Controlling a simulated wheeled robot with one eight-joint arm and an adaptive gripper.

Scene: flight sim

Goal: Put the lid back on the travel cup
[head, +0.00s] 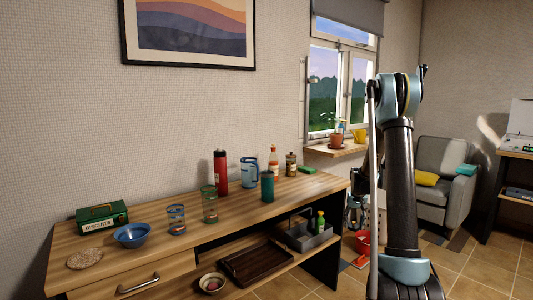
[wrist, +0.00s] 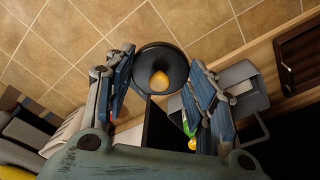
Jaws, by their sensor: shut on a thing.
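A teal cup (head: 267,186), which looks like the travel cup, stands upright near the front edge of the wooden table; no lid shows on it. My gripper (wrist: 162,68) is shut on a round dark lid (wrist: 160,54) with an orange-yellow middle, held between the two fingers in the wrist view. The gripper is apart from the cup.
On the table (head: 130,255) stand a red bottle (head: 220,172), a blue jug (head: 249,172), patterned glasses (head: 209,204), a blue bowl (head: 131,235) and a green biscuit tin (head: 102,217). A grey caddy (head: 305,236) and a dark tray (head: 255,262) sit on the lower shelf. A red bucket (head: 362,242) is on the floor.

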